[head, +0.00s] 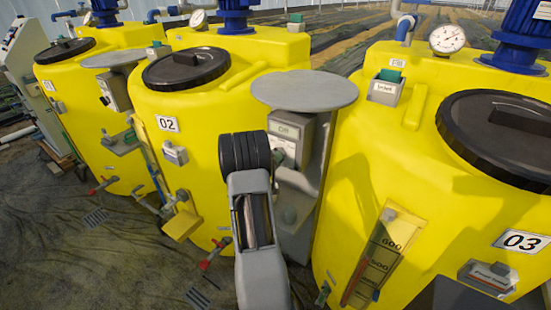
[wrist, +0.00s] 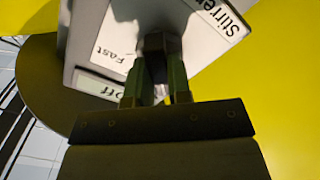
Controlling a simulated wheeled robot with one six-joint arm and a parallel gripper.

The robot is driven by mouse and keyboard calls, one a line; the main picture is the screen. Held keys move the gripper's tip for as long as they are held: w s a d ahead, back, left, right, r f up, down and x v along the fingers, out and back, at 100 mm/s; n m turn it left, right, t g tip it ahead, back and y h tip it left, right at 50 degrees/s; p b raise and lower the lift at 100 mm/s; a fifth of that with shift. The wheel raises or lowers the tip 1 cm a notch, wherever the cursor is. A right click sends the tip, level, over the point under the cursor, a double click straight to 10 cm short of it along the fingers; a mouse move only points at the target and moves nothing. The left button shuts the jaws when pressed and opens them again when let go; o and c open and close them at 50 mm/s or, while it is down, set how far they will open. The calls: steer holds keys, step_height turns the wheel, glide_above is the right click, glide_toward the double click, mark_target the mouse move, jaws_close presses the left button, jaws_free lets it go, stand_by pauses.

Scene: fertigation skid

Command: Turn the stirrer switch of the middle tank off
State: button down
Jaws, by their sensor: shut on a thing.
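The middle tank (head: 210,110) is yellow with a black lid and the number 02. A grey switch box (head: 302,128) stands to its right under a round grey cover; a small window on it reads Off. In the wrist view the box face (wrist: 110,35) appears turned over, with the labels Stirrer, Fast and Off. My gripper (wrist: 157,72) is at this face, its green fingers shut on the switch knob (wrist: 158,42). The fingers hide much of the knob, so its exact pointing is unclear. In the head view my arm hides most of the gripper.
Tank 03 (head: 350,190) stands close on the right, tank 01 (head: 75,85) on the left, with another switch box (head: 115,92) beside it. The round cover (head: 305,90) overhangs the middle box. Valves and a yellow box (head: 181,225) stick out low on the middle tank.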

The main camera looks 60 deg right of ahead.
steer(key=shift+f, duration=0.1)
steer(key=c, duration=1.3)
jaws_free()
steer(key=shift+a, duration=0.15)
steer(key=shift+o, duration=1.2)
steer(key=a+b, duration=0.2)
steer(key=a, duration=1.1)
steer(key=shift+a, duration=0.35)
